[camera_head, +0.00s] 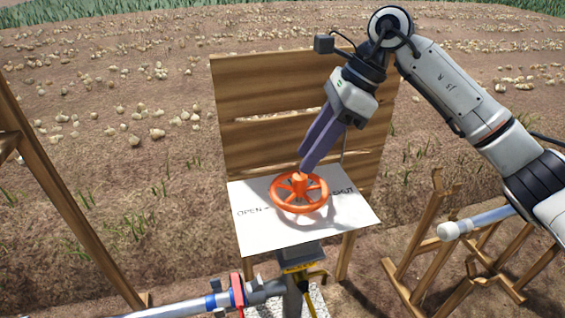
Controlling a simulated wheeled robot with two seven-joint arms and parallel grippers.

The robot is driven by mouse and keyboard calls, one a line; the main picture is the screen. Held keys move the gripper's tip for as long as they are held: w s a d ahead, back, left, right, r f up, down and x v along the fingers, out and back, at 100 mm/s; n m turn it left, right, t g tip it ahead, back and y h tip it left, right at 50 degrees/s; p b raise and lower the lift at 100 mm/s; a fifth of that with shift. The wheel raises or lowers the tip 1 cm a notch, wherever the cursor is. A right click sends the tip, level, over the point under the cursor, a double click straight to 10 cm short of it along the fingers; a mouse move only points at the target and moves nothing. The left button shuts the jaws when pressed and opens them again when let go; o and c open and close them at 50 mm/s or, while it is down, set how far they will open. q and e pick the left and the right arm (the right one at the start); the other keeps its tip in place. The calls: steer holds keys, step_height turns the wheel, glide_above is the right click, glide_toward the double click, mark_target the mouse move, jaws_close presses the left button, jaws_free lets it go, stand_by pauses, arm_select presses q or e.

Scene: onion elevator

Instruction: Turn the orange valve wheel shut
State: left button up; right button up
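The orange valve wheel (299,193) lies nearly flat over a white plate (270,231) lettered OPEN on its left and SHUT on its right. My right gripper (305,162) reaches down from the upper right. Its two long purple fingers end just above the wheel's back, near the hub. The fingers lie close together in this view, and a narrow gap seems to show between them. I cannot tell whether they touch the wheel. My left gripper is not in view.
A wooden slat board (265,100) stands right behind the wheel. Below, a pipe (190,307) with a red flange runs left. A capped pipe (480,221) rests on wooden trestles at right. A wooden post stands at left. Onions lie on the soil behind.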

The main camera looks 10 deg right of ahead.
mark_target(301, 175)
steer(key=shift+h, duration=0.6)
steer(key=f, duration=0.2)
steer(key=w+a+f, duration=0.1)
steer(key=f, duration=0.5)
steer(key=shift+w+a+f, duration=0.1)
steer(key=shift+w+a, duration=0.15)
steer(key=shift+w, duration=0.15)
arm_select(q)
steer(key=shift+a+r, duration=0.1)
arm_select(e)
steer(key=c, duration=0.8)
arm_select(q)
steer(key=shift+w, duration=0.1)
arm_select(e)
steer(key=shift+o, duration=0.2)
